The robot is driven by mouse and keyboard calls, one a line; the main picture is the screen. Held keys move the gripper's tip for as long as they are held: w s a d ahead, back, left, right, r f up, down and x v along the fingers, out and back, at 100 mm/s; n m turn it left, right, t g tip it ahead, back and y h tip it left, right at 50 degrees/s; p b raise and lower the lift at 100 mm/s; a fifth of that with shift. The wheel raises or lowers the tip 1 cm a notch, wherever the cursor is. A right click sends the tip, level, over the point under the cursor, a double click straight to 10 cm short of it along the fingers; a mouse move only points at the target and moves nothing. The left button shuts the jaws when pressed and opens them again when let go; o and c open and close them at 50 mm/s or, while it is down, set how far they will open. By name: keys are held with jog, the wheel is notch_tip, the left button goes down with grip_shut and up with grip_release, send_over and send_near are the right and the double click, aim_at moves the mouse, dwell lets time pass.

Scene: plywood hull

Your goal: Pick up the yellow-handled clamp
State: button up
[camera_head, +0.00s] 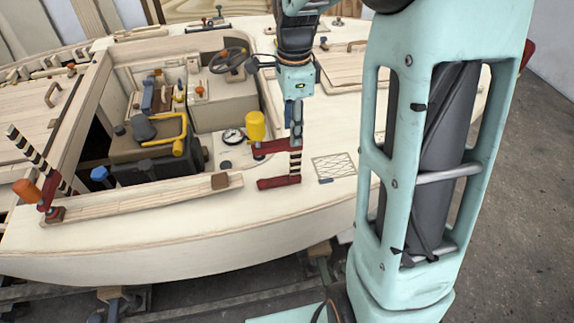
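The yellow-handled clamp (278,183) is on the pale deck in the middle, to the right of the cockpit opening. Its yellow handle (256,126) points up at its left side. It has two dark red jaws and a striped bar at the right. My gripper (294,112) points down over the upper end of this bar. Its fingers overlap the bar in the picture. I cannot tell whether they touch it or are shut on it.
An orange-handled clamp (28,190) stands at the left deck edge. A round gauge (233,136) lies left of the clamp. Deck right of it is mostly clear.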

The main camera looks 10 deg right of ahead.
jog(key=f, duration=0.5)
jog(key=shift+w+a+f, duration=0.1)
jog(key=shift+w+f, duration=0.1)
jog(key=shift+f, duration=0.2)
jog(key=shift+c, duration=0.2)
grip_shut()
jog(key=shift+r, duration=0.1)
